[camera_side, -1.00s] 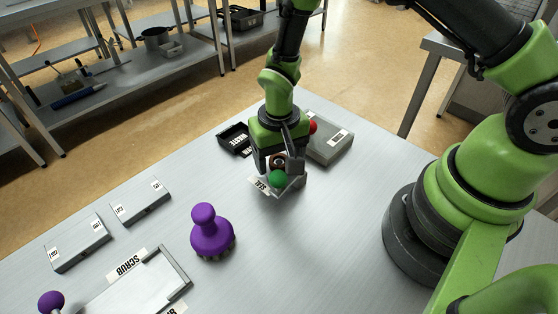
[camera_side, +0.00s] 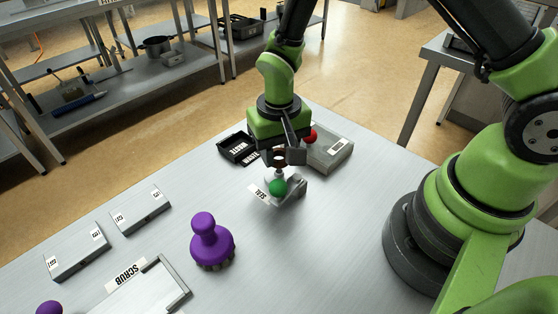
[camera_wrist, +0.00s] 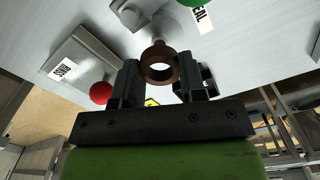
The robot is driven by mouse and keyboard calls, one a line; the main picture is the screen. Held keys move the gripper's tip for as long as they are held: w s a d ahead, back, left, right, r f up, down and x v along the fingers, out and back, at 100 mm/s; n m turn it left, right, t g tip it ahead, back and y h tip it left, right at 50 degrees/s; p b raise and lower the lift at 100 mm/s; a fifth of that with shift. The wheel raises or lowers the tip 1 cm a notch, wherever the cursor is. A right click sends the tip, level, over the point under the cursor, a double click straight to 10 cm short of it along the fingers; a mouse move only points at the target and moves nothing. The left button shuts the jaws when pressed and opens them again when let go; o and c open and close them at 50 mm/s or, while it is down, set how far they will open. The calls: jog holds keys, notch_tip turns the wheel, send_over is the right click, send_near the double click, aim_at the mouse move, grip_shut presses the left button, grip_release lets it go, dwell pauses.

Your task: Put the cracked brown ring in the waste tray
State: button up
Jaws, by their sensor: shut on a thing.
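The brown ring (camera_side: 279,156) is between the fingers of my gripper (camera_side: 282,155), which is shut on it just above the seal stand. In the wrist view the ring (camera_wrist: 159,66) shows its open hole between the fingertips (camera_wrist: 160,78); I cannot make out a crack. The black waste tray (camera_side: 236,150), with a WASTE label, lies on the table behind and left of my gripper. It looks empty from here, though its inside is partly hidden.
The grey seal stand (camera_side: 293,191) with a green ball (camera_side: 278,187) stands below my gripper. A grey box (camera_side: 330,152) with a red ball (camera_side: 310,137) is right behind. A purple brush (camera_side: 211,242), a scrub tray (camera_side: 157,290) and two grey blocks (camera_side: 140,211) lie left.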

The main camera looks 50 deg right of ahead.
jog(key=s+d+r+n, duration=0.2)
jog(key=d+r+n, duration=0.35)
jog(key=r, duration=0.75)
jog(key=m, duration=0.6)
send_over(279, 171)
notch_tip(279, 171, down, 7)
jog(key=shift+r, duration=0.1)
notch_tip(279, 171, down, 10)
jog(key=shift+r, duration=0.2)
jog(key=shift+f, duration=0.15)
